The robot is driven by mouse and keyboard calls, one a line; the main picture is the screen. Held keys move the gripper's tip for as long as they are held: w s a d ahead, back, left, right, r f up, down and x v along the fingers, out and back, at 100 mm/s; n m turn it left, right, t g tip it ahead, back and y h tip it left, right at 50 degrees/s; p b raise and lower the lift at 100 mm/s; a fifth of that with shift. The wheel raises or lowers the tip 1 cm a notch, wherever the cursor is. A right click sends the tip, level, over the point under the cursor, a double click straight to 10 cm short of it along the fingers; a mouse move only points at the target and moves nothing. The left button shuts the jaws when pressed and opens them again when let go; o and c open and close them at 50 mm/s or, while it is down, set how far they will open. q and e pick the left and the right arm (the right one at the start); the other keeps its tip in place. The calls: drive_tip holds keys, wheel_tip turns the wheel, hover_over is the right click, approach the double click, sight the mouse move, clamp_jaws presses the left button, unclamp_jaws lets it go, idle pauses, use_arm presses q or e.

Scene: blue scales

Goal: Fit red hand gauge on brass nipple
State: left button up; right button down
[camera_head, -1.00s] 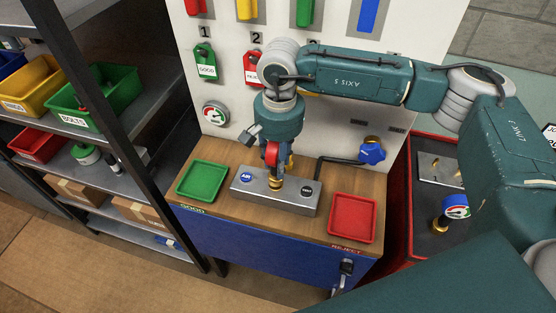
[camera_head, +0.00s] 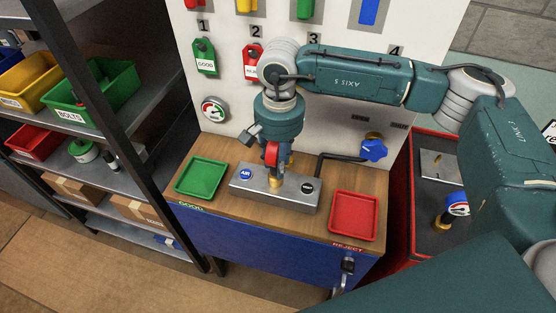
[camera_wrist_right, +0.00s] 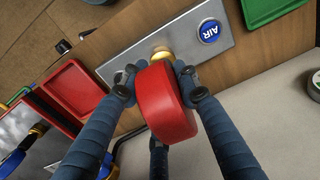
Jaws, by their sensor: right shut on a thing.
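My right gripper (camera_head: 277,168) points down over the metal block and is shut on the red hand gauge (camera_head: 271,153). In the right wrist view the gauge (camera_wrist_right: 165,103) sits between the fingers (camera_wrist_right: 158,80), its red back toward the camera and its dial hidden. The brass nipple (camera_head: 275,183) stands on the block, between the blue AIR label and a dark label. Brass shows just past the gauge in the wrist view (camera_wrist_right: 162,54). The gauge is over or at the nipple; whether they touch is hidden. My left gripper is not in view.
The metal block (camera_head: 245,188) lies on the wooden bench between a green tray (camera_head: 201,179) and a red tray (camera_head: 353,215). A blue-handled valve (camera_head: 373,150) and black pipe are behind. A blue gauge (camera_head: 457,204) is at right. A shelf rack post (camera_head: 140,125) stands left.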

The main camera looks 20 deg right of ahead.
drive_tip(key=c, duration=1.2)
unclamp_jaws()
